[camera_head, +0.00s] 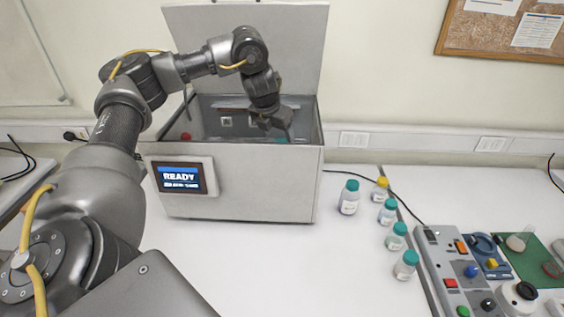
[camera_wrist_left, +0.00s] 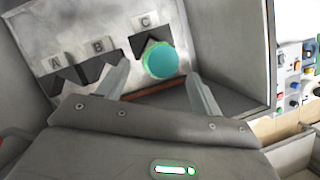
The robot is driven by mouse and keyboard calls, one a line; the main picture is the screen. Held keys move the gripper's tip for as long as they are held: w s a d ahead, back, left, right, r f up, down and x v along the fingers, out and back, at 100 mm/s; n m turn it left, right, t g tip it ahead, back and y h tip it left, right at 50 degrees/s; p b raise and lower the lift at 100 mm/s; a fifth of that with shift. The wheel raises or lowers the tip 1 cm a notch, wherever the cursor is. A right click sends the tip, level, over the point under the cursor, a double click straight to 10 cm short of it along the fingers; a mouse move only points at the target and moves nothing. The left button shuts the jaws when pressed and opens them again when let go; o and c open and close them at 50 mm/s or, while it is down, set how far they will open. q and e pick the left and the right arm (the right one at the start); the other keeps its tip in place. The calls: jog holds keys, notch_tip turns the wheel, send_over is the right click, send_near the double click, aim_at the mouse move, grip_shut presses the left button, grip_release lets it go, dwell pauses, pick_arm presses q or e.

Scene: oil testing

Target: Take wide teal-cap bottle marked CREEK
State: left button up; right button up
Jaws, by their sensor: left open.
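A round teal cap (camera_wrist_left: 161,60) shows at the slot under the letter C inside the open machine, in the left wrist view. The bottle below it is hidden and no CREEK mark can be read. A sliver of teal (camera_head: 281,140) shows there in the head view. My left gripper (camera_head: 285,131) reaches down into the machine from above. In the left wrist view its open fingers (camera_wrist_left: 158,73) lie on either side of the teal cap, with gaps visible. My right gripper is not in view.
The machine (camera_head: 235,180) has a raised lid (camera_head: 270,45) and a screen reading READY (camera_head: 181,178). Slots A and B look empty. Right of it stand a wider teal-capped bottle (camera_head: 348,200), a yellow-capped bottle (camera_head: 380,192) and several smaller teal-capped bottles (camera_head: 397,240). A button panel (camera_head: 450,270) lies farther right.

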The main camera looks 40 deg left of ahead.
aim_at(282, 141)
pick_arm(q)
jog(key=shift+w+d+f+p, duration=0.1)
jog(key=shift+w+f+p, duration=0.2)
jog(key=shift+f+p, duration=0.55)
jog(key=shift+w+f+p, duration=0.65)
jog(key=shift+w+f, duration=0.25)
jog(key=shift+f, duration=0.2)
jog(key=shift+w+f, duration=0.15)
jog(key=shift+f, duration=0.2)
jog(key=shift+s, duration=0.3)
jog(key=shift+c, duration=0.4)
jog(key=shift+w, duration=0.15)
jog(key=c, duration=0.7)
grip_shut()
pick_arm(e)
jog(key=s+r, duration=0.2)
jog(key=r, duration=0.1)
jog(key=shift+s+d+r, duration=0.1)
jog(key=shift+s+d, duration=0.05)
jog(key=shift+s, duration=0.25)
